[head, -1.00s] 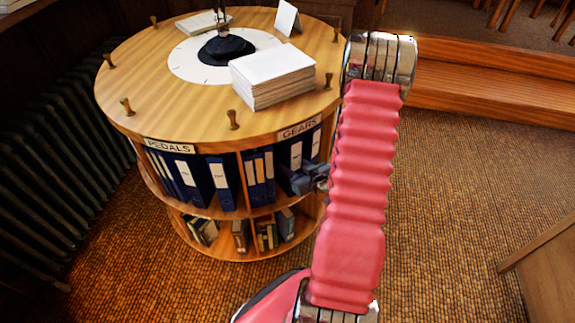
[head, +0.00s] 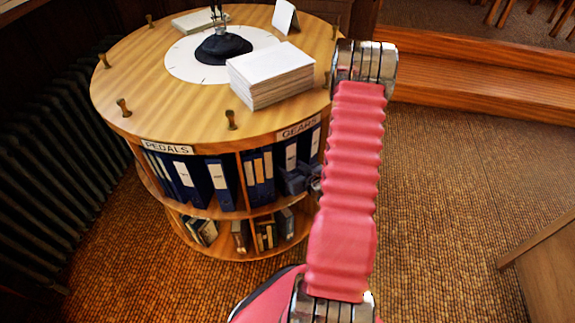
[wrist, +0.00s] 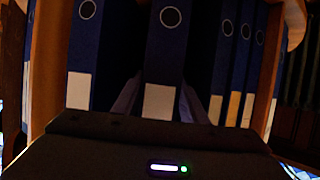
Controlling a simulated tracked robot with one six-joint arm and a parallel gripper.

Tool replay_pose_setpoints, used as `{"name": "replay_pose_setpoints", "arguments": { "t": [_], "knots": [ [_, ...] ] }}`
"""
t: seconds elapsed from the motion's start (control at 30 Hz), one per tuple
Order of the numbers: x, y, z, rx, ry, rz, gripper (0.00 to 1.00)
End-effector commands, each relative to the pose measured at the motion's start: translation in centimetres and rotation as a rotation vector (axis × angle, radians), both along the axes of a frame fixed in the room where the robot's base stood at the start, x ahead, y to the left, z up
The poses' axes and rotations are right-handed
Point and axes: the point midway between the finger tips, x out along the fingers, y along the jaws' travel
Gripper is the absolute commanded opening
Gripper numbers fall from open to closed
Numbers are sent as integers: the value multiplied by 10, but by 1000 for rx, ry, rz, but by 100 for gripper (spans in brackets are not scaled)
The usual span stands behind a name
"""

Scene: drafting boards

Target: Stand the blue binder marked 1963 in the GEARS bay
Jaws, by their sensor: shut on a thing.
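My gripper (head: 297,182) is at the front of the bay under the GEARS sign (head: 298,129) of the round wooden stand. It is shut on a blue binder (head: 291,152) with a white label. In the wrist view this binder (wrist: 166,50) is upright between my two fingers, its spine facing me, with a ring hole and the label showing. The year on it is too small to read. The binder is inside the bay; its base is hidden, so I cannot tell if it touches the shelf.
Another blue binder (wrist: 85,50) stands beside it, near a wooden divider (wrist: 46,60). Several slimmer blue binders (wrist: 239,65) stand across a dark gap. The PEDALS sign (head: 167,147) marks the bay to the left. A paper stack (head: 270,75) lies on top.

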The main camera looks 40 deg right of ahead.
Motion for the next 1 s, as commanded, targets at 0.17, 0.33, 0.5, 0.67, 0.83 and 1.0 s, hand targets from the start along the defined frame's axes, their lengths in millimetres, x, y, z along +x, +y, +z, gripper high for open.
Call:
{"name": "replay_pose_setpoints", "arguments": {
  "t": [0.17,0.33,0.5,0.67,0.83,1.0],
  "knots": [
    [0,-1,1,-2,-3,-1,0],
    [0,0,-1,0,0,-1,42],
    [0,-1,-1,0,0,-1,47],
    [0,-1,0,-1,0,-2,47],
    [-7,-1,3,1,0,-4,47],
    [-27,2,12,1,0,-6,47]
  ]
}}
